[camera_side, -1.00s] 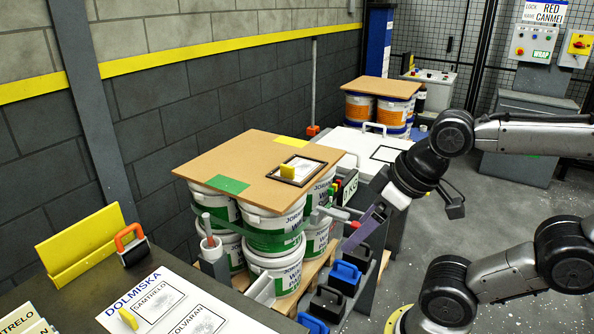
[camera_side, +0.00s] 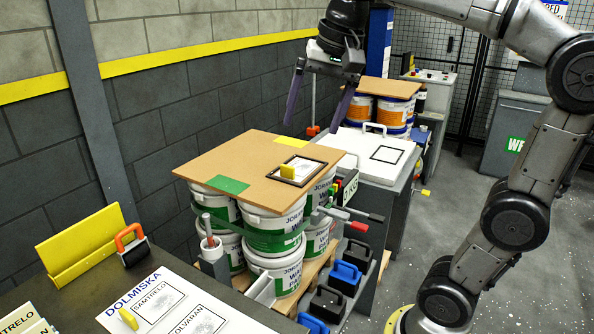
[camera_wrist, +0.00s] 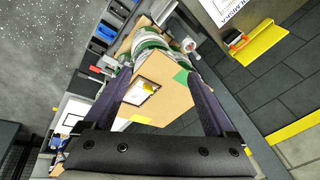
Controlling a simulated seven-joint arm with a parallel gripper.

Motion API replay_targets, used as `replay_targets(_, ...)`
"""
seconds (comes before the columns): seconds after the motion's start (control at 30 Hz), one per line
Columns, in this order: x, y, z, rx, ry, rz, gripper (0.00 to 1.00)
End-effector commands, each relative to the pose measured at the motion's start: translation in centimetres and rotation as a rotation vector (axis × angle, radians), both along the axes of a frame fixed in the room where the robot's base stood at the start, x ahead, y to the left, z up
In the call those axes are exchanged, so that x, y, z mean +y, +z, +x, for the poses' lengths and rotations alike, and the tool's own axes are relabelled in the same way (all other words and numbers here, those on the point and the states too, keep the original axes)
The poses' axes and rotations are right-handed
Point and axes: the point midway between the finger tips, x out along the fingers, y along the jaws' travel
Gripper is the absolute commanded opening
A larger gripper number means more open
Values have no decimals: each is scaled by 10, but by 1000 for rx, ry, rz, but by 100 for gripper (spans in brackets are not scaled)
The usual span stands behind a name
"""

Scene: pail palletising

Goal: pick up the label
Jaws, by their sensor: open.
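A white label with a yellow grip tab (camera_side: 305,169) lies inside a dark frame on the brown board (camera_side: 240,164) that covers the stacked pails. In the wrist view the label (camera_wrist: 141,93) shows on the board (camera_wrist: 165,106), between my two purple fingers. My gripper (camera_side: 313,127) is open and empty, fingers pointing down, above and behind the board's back edge in the side view. Its fingers also show in the wrist view (camera_wrist: 158,75). The fingers are well clear of the label.
Green (camera_side: 228,185) and yellow (camera_side: 290,141) patches mark the board. White pails (camera_side: 270,225) stand beneath it. A white-topped table (camera_side: 385,172) is to the right, with tools (camera_side: 355,217) beside the pails.

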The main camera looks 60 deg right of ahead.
Motion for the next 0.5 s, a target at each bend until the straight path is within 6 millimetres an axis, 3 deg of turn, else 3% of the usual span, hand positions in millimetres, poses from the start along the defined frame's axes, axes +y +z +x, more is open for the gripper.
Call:
replay_targets(0.03, -11, 5, 20, 21, -66, 17, 90)
replay_targets(0.23, -54, 10, 84, 90, -298, 70, 90)
replay_targets(0.37, -89, -4, 122, 137, -424, 95, 90)
replay_targets(0.5, -130, -32, 156, 185, -515, 112, 90)
